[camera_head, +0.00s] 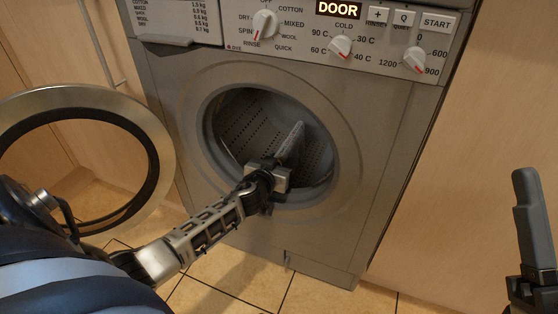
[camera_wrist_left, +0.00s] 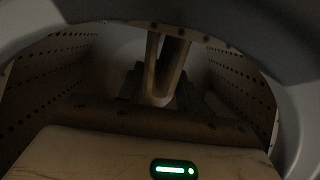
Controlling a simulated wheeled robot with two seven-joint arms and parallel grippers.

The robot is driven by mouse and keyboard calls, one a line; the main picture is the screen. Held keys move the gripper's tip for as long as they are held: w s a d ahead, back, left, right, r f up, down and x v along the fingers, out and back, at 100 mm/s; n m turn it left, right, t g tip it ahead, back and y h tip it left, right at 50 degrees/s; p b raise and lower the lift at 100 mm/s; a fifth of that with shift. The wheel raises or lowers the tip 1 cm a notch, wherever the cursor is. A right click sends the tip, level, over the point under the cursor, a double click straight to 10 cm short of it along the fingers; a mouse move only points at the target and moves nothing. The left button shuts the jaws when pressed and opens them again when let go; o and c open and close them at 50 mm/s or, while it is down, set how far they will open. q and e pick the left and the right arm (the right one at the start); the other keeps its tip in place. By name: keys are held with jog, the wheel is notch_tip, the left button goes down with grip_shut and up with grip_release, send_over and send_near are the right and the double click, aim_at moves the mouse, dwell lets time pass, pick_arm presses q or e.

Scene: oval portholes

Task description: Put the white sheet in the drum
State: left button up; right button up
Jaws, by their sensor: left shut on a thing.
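The washing machine drum (camera_head: 242,122) is a dark, perforated metal bowl behind the round opening. Its perforated wall also shows in the left wrist view (camera_wrist_left: 45,85). My left gripper (camera_head: 289,150) reaches through the opening into the drum, its fingers pointing up and inward. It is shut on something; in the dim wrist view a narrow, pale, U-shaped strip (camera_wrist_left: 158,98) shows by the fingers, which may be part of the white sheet. The sheet is not clearly seen elsewhere. One grey finger of my right gripper (camera_head: 533,225) shows at the right edge, far from the machine; its opening cannot be judged.
The round door (camera_head: 158,150) stands wide open to the left of the opening, near my left arm. The opening's rim (camera_head: 345,150) surrounds the gripper. The control panel above shows "DOOR" (camera_head: 338,9). Tiled floor (camera_head: 245,285) lies in front; a wooden panel (camera_head: 480,130) stands right.

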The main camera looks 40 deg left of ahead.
pick_arm(q)
jog(key=shift+r, duration=0.1)
jog(key=o, duration=1.1)
jog(key=shift+c, duration=0.2)
jog(key=shift+s+d, duration=0.1)
jog(key=shift+s, duration=0.25)
jog(key=p+v, duration=0.2)
jog(key=v, duration=0.2)
jog(key=shift+s+d+r, duration=0.1)
jog(key=shift+s+r, duration=0.1)
jog(key=shift+s, duration=0.15)
jog(key=p+v, duration=0.3)
jog(key=v, duration=0.7)
jog(key=shift+s, duration=0.2)
pick_arm(e)
notch_tip(320, 180, down, 8)
jog(key=w+m+g+h, duration=0.1)
jog(key=m+g+h, duration=0.1)
jog(key=m+h, duration=0.4)
jog(key=shift+m+g+h, duration=0.3)
jog(key=shift+m+h, duration=0.1)
jog(key=shift+m, duration=1.3)
jog(key=shift+f, duration=0.1)
